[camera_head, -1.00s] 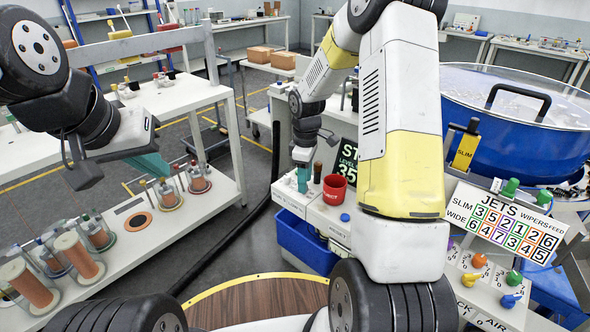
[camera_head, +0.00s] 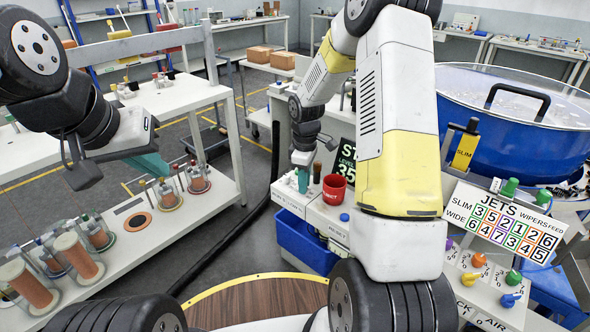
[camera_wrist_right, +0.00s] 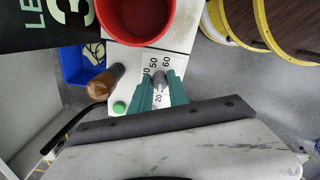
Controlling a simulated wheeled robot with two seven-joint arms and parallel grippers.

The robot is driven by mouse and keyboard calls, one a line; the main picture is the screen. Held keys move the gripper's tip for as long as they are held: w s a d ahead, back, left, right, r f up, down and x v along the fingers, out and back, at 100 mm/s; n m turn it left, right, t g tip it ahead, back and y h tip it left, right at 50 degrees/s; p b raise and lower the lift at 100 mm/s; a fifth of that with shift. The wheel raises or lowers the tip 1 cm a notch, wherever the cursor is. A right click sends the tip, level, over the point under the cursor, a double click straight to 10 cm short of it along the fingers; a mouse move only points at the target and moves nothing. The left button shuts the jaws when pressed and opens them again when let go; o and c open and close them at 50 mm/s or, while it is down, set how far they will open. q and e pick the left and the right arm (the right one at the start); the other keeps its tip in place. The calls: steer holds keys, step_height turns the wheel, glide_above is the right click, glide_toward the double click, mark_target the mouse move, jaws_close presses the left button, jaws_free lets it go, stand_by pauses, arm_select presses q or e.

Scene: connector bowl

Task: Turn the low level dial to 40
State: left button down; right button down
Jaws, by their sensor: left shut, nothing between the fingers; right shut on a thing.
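The low level dial (camera_wrist_right: 160,77) is a small grey knob on a white panel. Printed numbers 50 and 60 show above it, part of a 40 to its left, and 20 below it between the fingers. My right gripper (camera_wrist_right: 161,88) has its teal fingers shut on the knob; they hide much of it. In the head view the right gripper (camera_head: 303,180) is at the console's left end. My left gripper (camera_head: 150,165) is shut and empty over the left bench, far from the dial.
A red cup-shaped part (camera_head: 334,187) and a brown knob (camera_wrist_right: 103,82) stand close beside the dial. A green button (camera_wrist_right: 119,107) is near the fingers. A blue bin (camera_head: 305,243) hangs below the console. A blue bowl (camera_head: 515,120) stands at right.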

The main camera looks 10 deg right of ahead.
steer(key=m, duration=0.9)
steer(key=shift+m, duration=0.3)
steer(key=m, duration=0.5)
steer(key=shift+a, duration=0.1)
steer(key=shift+m, duration=2.5)
steer(key=c, duration=1.3)
jaws_free()
steer(key=shift+o, duration=0.2)
